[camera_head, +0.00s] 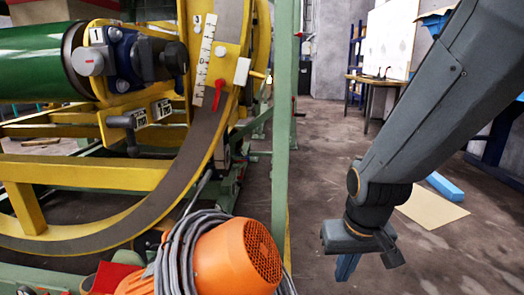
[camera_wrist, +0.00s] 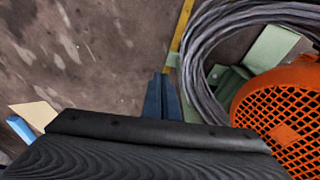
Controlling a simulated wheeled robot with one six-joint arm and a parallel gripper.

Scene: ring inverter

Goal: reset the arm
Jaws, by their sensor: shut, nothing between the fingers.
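My arm (camera_head: 430,110) reaches down from the upper right in the head view. My gripper (camera_head: 347,268) hangs at its end, pointing down over the floor, to the right of the green post. In the wrist view the fingers of my gripper (camera_wrist: 162,98) are together, with nothing between them. The gripper touches nothing that I can see.
An orange motor (camera_head: 238,262) with a coiled grey cable (camera_head: 178,250) lies left of my gripper. The yellow ring frame (camera_head: 90,175) and a green post (camera_head: 281,130) stand further left. A blue block (camera_head: 445,186) and a tan sheet (camera_head: 430,208) lie on the floor behind my arm.

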